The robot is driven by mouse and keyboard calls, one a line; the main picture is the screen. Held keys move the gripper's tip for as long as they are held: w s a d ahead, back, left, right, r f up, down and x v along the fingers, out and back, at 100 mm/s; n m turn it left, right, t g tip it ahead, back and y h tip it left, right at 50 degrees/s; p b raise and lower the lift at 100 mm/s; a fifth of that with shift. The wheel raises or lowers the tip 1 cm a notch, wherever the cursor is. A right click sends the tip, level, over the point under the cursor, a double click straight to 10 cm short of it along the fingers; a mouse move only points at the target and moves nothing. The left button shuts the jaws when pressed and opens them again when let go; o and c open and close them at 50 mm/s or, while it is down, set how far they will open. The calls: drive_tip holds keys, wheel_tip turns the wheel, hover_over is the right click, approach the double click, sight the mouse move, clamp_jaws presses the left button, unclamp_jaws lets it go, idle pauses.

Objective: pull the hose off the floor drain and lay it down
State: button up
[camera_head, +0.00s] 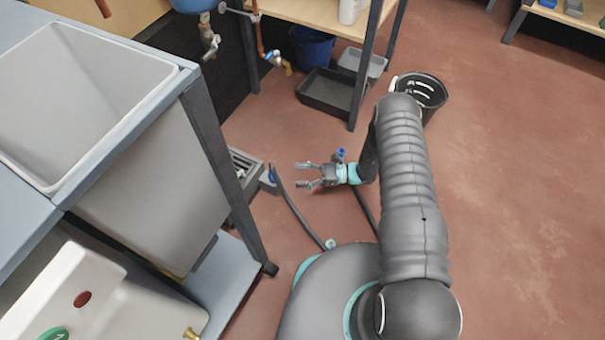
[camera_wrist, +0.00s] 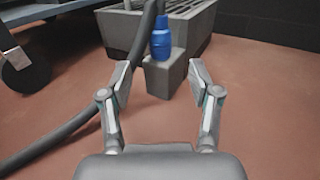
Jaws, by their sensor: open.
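The floor drain (camera_head: 243,160) is a grey box with a slotted grate on the floor, left of my gripper; it is also at the top of the wrist view (camera_wrist: 202,28). A blue fitting (camera_wrist: 161,40) stands upright on a grey block (camera_wrist: 168,78) at the drain's near side. The dark hose (camera_head: 294,208) arches up beside the drain and runs down along the floor. In the wrist view the hose (camera_wrist: 85,115) passes left of the blue fitting; its end is out of frame. My gripper (camera_head: 298,174) is open and empty, low, facing the drain, apart from hose and fitting.
A grey sink tub (camera_head: 100,95) on a wheeled frame (camera_head: 225,165) stands left of the drain. A black tray (camera_head: 328,92), a blue bucket (camera_head: 313,47) and a black bin (camera_head: 420,90) are behind. The red floor (camera_head: 500,200) on the right is clear.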

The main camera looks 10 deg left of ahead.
sight(274, 176)
drive_tip(key=shift+s+a, duration=0.2)
drive_tip(key=shift+a, duration=1.35)
drive_tip(key=shift+s+a, duration=0.2)
drive_tip(key=shift+a, duration=1.35)
drive_tip(key=shift+s+a, duration=0.2)
drive_tip(key=shift+a, duration=1.35)
drive_tip(key=shift+r, duration=0.1)
clamp_jaws()
